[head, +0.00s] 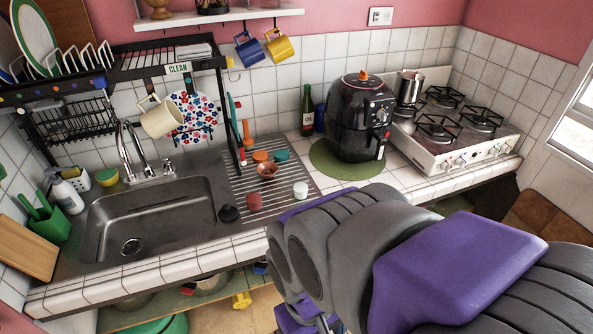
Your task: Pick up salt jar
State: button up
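No jar with a readable salt label shows. A small white jar (300,190) stands on the ribbed drainboard (272,207), near the counter's front edge; I cannot tell if it is the salt jar. My grey and purple arm comes in from the lower right and reaches down in front of the counter. The end of my arm, by my gripper (308,322), is at the bottom edge, below and apart from the white jar. The fingers are mostly cut off or hidden, so their opening and any hold cannot be made out.
A sink (150,222) is at left, and a black air fryer (361,118) and a stove (456,128) are at right. Small bowls, including a brown one (266,170), share the drainboard. Under the counter is an open shelf (160,298) with pots, partly hidden by my arm.

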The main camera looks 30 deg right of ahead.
aim_at(300, 179)
jog(key=z, duration=0.7)
